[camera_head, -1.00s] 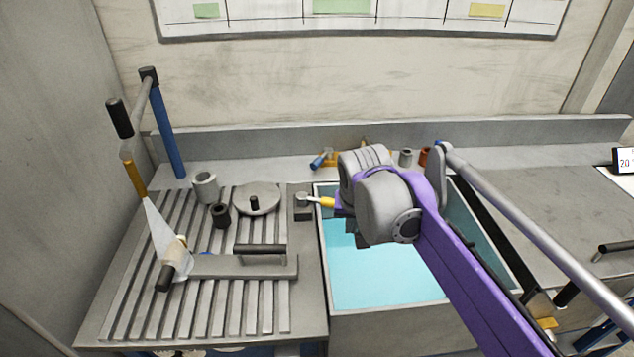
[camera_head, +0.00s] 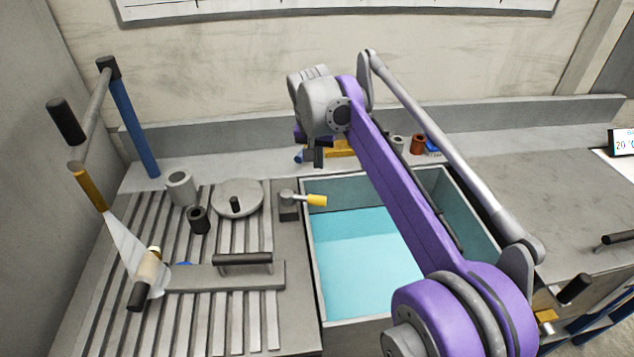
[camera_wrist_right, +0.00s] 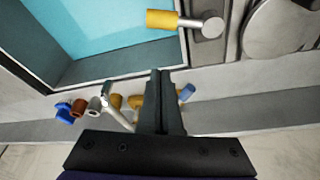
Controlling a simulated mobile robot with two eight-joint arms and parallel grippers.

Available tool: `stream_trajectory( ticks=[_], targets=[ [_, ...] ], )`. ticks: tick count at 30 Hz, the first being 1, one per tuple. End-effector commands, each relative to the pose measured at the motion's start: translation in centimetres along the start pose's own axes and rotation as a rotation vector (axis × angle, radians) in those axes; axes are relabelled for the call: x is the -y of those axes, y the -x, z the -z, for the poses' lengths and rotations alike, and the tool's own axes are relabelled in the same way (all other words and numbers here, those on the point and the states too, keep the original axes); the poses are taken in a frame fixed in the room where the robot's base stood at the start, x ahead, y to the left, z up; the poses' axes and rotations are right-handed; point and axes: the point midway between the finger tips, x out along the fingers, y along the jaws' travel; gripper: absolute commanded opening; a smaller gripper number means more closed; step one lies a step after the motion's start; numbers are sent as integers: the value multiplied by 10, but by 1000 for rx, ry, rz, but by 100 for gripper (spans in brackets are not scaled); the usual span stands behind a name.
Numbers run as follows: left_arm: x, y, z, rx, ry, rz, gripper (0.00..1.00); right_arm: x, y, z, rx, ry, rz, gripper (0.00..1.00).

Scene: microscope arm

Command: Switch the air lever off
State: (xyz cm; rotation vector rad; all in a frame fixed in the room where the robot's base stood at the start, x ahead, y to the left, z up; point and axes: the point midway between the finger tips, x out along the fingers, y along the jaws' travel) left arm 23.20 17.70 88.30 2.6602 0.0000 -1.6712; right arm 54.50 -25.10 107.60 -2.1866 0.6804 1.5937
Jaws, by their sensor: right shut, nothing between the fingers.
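The lever (camera_head: 305,199) has a grey arm and a yellow grip and sits on a small grey block at the basin's left edge. Its grip points right, over the basin rim. It also shows at the top of the right wrist view (camera_wrist_right: 180,21). My right gripper (camera_head: 318,160) is behind and above the lever, apart from it, near the back ledge. In the right wrist view its fingers (camera_wrist_right: 161,100) are together and empty. My left gripper is not in view.
A water-filled basin (camera_head: 314,270) lies right of the lever. Left are a slatted bench (camera_head: 100,330), a round lidded disc (camera_head: 250,192), grey cups (camera_head: 180,187) and a blue post (camera_head: 135,125). Small fittings (camera_head: 417,143) stand on the back ledge.

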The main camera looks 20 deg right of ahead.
Motion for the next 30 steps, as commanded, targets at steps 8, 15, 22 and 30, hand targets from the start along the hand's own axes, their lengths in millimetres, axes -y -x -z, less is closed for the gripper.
stream_trajectory(
  ticks=[8,15,22,30],
  targets=[
    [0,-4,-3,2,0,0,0,0,-42,0,0,-1,0,0],
    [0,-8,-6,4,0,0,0,0,-94,0,0,0,0,0],
    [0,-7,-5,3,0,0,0,0,-84,-25,0,2,1,0],
    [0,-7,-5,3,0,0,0,0,-78,-35,0,1,1,0]
  ],
)
